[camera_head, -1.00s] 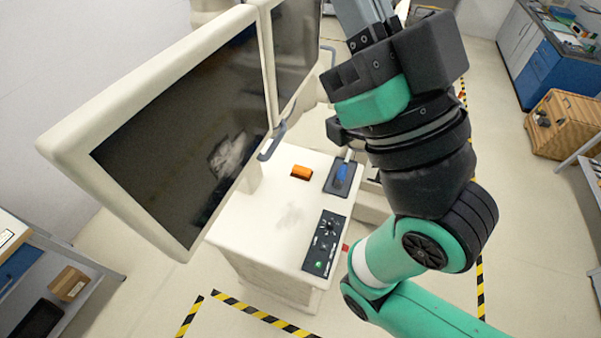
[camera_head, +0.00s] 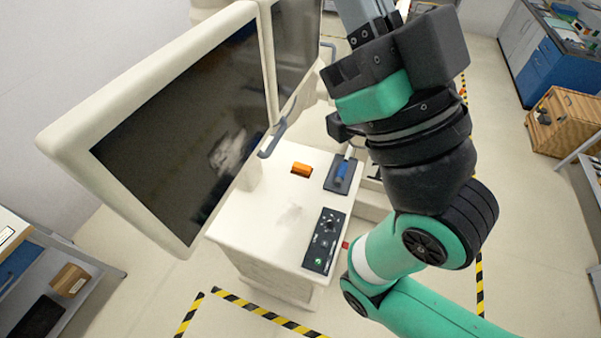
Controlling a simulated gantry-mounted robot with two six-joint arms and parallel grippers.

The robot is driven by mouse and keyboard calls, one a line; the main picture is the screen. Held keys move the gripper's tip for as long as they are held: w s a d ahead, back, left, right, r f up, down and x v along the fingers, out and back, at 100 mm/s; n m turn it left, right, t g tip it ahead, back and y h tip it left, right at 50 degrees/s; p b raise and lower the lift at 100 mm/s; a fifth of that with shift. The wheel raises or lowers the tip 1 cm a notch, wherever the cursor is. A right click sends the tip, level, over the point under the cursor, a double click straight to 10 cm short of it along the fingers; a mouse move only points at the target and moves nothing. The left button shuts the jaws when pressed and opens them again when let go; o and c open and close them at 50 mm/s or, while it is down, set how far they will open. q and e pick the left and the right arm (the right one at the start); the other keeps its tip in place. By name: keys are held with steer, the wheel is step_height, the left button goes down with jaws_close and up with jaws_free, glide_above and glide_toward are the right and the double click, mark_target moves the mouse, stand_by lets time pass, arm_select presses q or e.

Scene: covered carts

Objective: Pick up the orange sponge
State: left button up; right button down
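The orange sponge (camera_head: 301,169) is a small block lying on the white top of the cart (camera_head: 262,222), near its back, left of a dark tray with a blue-handled tool. My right arm rises from the lower right. Its gripper (camera_head: 366,10) reaches the top edge of the view, above and right of the sponge and well apart from it. Its fingertips are cut off by the frame, so I cannot see whether it is open or shut. My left gripper is not in view.
A large raised cover with dark panes (camera_head: 180,135) stands over the cart's left side, its handle (camera_head: 272,139) near the sponge. A control panel (camera_head: 324,241) is on the cart's front right. Shelves (camera_head: 60,295) stand lower left; a wooden crate (camera_head: 565,122) is right.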

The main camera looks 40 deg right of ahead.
stand_by(0.3)
steer(key=shift+c, duration=1.6)
jaws_free()
steer(key=shift+d, duration=0.1)
